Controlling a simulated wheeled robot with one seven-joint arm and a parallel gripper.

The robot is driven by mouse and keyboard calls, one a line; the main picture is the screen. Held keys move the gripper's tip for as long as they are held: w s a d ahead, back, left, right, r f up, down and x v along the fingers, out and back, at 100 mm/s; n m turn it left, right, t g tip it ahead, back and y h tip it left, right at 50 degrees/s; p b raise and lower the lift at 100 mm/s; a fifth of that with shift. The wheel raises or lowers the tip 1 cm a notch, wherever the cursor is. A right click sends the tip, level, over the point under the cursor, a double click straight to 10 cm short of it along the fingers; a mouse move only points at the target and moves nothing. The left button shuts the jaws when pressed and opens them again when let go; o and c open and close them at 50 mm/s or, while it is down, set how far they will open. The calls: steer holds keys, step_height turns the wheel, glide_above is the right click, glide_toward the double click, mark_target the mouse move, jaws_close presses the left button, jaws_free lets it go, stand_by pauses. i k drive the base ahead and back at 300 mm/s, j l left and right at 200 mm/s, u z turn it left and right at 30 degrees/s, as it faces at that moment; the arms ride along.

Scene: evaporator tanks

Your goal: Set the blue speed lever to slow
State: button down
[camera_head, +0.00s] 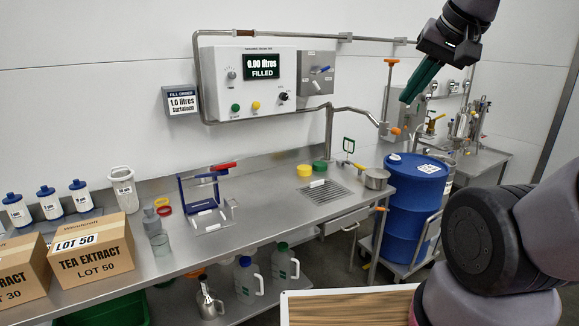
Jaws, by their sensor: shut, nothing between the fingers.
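A small blue lever (321,70) is on the front of a grey box (315,88) on the back wall, just right of the white control panel. Its handle slants up to the right. The markings on the box are too small to read. My gripper (407,98) has green fingers that look shut and point down and to the left. It is in the upper right, apart from the lever and to its right in the picture. Nothing shows between the fingers.
The white panel (225,85) reads "0.00 litres FILLED". A metal pipe (357,110) runs below the grey box. An orange-handled vertical rod (387,90) stands between box and gripper. A steel bench (270,200) and blue drum (408,210) are below.

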mark_target(327, 68)
steer(key=i+z, duration=0.2)
steer(key=i, duration=0.3)
steer(key=i+j+z, duration=0.15)
steer(key=i, duration=0.35)
steer(key=i+j+z, duration=0.2)
steer(key=i, duration=0.3)
